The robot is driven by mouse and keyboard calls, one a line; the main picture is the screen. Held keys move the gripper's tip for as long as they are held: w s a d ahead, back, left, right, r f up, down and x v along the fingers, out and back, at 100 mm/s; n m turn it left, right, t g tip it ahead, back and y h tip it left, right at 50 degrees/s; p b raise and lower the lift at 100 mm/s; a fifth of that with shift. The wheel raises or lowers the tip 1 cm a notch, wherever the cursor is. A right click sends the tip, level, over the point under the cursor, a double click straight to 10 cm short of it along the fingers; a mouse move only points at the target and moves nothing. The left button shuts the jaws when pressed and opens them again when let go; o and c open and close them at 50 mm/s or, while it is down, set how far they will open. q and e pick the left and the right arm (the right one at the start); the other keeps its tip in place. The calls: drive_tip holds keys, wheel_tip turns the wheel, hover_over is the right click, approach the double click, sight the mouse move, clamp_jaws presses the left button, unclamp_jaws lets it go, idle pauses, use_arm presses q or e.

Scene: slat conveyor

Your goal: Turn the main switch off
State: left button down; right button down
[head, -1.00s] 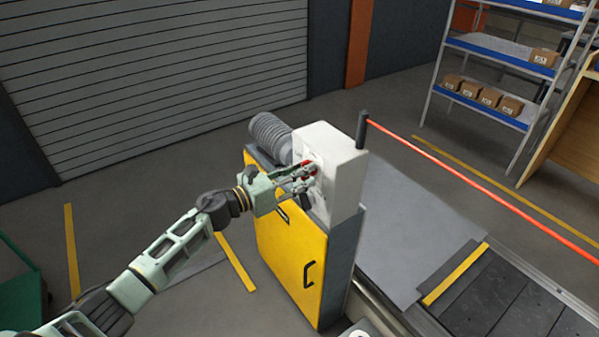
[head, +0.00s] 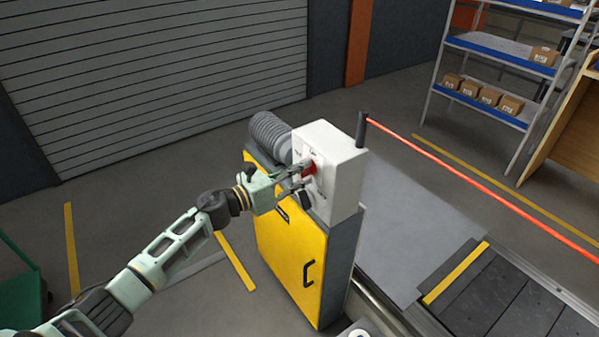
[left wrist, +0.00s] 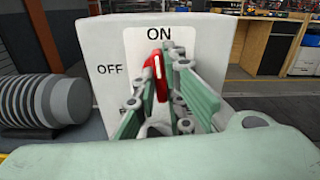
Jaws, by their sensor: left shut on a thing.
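The main switch is a red handle (head: 310,167) on the front of a white box (head: 344,160). In the left wrist view the red handle (left wrist: 159,76) stands nearly upright below the word ON, leaning slightly left at its top. The word OFF is to its left. My left gripper (head: 303,179) is at the box front, and its fingers (left wrist: 166,92) lie on both sides of the handle, shut on it. The handle's lower part and the plate behind it are partly hidden by the fingers. My right gripper is not in view.
The box sits on a yellow cabinet (head: 285,255) with a black handle. A grey ribbed cylinder (head: 268,133) is beside the box. A black post (head: 362,129) with a red beam stands behind. The slat conveyor (head: 500,300) is at right. Open floor lies left of the cabinet.

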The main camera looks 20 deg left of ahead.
use_arm(q)
drive_tip(key=shift+a+n+p, duration=0.1)
drive_tip(key=shift+n+p, duration=1.5)
drive_tip(key=shift+n, duration=6.7)
drive_tip(key=c, duration=1.8)
unclamp_jaws()
